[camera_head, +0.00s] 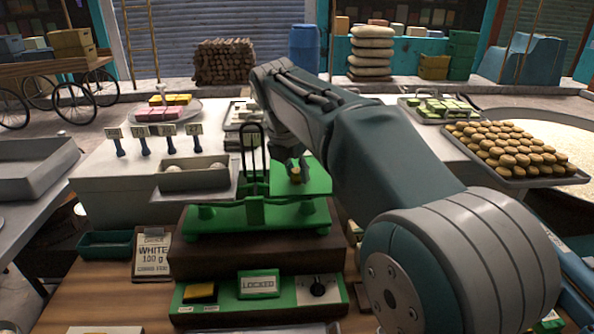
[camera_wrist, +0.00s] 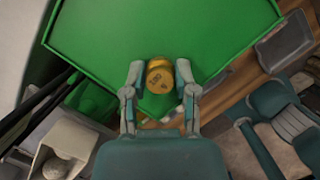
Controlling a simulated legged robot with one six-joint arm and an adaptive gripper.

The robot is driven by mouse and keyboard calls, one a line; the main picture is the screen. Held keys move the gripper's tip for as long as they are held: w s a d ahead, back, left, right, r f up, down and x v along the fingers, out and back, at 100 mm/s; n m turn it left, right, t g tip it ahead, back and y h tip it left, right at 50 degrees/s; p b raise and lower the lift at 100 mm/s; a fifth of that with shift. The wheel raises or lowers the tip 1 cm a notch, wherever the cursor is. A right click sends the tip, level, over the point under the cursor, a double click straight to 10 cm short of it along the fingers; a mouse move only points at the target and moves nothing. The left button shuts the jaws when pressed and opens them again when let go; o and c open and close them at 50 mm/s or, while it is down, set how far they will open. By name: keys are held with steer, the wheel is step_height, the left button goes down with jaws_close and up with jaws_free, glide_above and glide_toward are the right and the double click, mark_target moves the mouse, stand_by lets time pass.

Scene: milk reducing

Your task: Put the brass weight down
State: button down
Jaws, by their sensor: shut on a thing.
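The brass weight (camera_wrist: 160,76) is a small golden cylinder with marks on its top. My gripper (camera_wrist: 160,82) has its two fingers on either side of it and is shut on it. In the wrist view the weight lies over the green pan (camera_wrist: 215,25). In the head view the weight (camera_head: 296,174) shows at the fingertips of my gripper (camera_head: 294,168), above the right green pan (camera_head: 312,182) of the balance. I cannot tell whether its base touches the pan.
The balance's left side bears a grey tray (camera_head: 195,180) with pale balls in it. A green panel (camera_head: 190,310) with a "LOCKED" sign (camera_head: 259,284) stands in front. A "WHITE 100 g" card (camera_head: 153,256) stands at left. A tray of round biscuits (camera_head: 570,181) is at right.

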steer(key=shift+c, duration=2)
jaws_free()
steer(key=shift+f, duration=0.1)
steer(key=v, duration=1.2)
steer(key=shift+s+d, duration=0.1)
